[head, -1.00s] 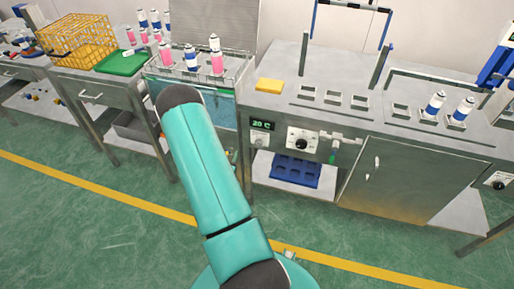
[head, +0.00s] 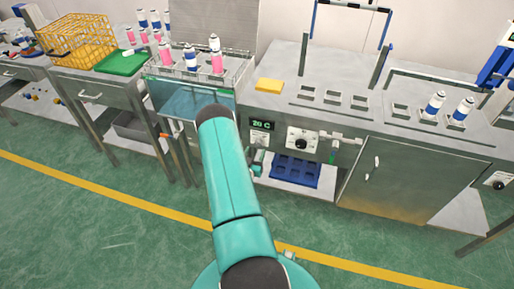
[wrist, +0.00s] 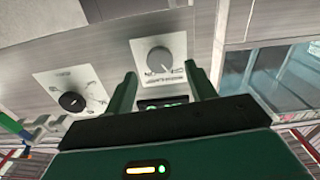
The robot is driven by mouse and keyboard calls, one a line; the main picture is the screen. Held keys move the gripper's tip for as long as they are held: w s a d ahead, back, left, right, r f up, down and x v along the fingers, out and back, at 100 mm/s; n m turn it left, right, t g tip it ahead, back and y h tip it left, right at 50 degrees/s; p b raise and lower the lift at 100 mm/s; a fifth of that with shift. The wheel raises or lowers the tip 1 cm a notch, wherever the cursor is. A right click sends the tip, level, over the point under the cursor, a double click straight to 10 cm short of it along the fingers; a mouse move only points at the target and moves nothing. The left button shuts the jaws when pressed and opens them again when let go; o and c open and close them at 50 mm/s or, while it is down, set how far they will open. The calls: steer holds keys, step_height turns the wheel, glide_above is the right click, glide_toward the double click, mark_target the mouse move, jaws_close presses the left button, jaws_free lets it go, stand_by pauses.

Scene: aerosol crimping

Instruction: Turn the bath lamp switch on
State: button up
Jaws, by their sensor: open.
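A grey rotary switch (wrist: 160,61) on a white plate sits ahead of my gripper (wrist: 163,90) in the wrist view, which looks upside down. I take it as the bath lamp switch; its lettering is too small to read surely. In the head view its plate (head: 261,138) is under the "20 C" display (head: 262,125). My gripper is open, with its two green fingers apart and nothing between them; the switch shows just beyond the tips. I cannot tell whether they touch the panel. In the head view my arm hides most of the wrist.
A second dial, black on a white plate (wrist: 72,101), is beside the switch; it also shows in the head view (head: 301,140). A blue tray (head: 295,171) lies on the shelf below the panel.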

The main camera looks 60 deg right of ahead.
mark_target(258, 145)
steer(key=shift+w+d, duration=0.15)
steer(key=shift+d, duration=0.85)
steer(key=shift+w+d, duration=0.15)
steer(key=shift+d, duration=0.8)
steer(key=c, duration=1)
steer(key=shift+o, duration=0.2)
steer(key=shift+m, duration=0.4)
steer(key=m, duration=1.1)
steer(key=shift+a+f, duration=0.1)
